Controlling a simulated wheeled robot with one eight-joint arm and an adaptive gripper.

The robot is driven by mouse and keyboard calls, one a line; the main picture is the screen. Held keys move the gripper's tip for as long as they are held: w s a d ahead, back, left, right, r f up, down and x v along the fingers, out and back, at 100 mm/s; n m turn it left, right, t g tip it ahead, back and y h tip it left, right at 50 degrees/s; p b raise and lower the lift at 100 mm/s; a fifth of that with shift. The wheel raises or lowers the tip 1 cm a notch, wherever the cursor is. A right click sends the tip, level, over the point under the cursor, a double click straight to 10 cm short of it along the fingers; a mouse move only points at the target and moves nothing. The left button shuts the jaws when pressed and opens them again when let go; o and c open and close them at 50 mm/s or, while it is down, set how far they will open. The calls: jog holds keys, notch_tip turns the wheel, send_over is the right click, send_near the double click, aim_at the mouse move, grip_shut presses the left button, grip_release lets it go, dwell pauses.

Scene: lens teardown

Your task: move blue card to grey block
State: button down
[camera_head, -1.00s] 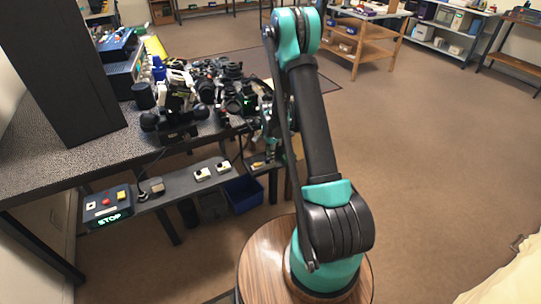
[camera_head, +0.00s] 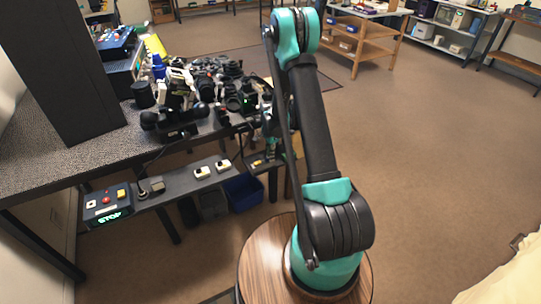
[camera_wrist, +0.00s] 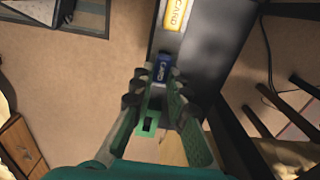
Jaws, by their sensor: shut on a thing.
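A small blue card (camera_wrist: 164,68) with pale lettering shows at the fingertips of my gripper (camera_wrist: 156,76) in the wrist view. The gripper is shut on it, over a dark narrow shelf. Whether the card still touches the shelf, I cannot tell. In the head view my gripper is mostly hidden behind my own arm at the table's right end, and the blue card cannot be made out. I cannot pick out a grey block with certainty in either view.
A yellow card (camera_wrist: 177,15) lies on the dark shelf beyond the blue one. In the head view, a dark table (camera_head: 60,150) is crowded with black lens parts. A lower shelf (camera_head: 180,184) carries a STOP box (camera_head: 107,206); a blue bin (camera_head: 243,190) is beneath. Floor at right is clear.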

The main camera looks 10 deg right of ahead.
jog(key=shift+f, duration=0.1)
jog(key=c, duration=1.4)
grip_release()
notch_tip(320, 180, up, 12)
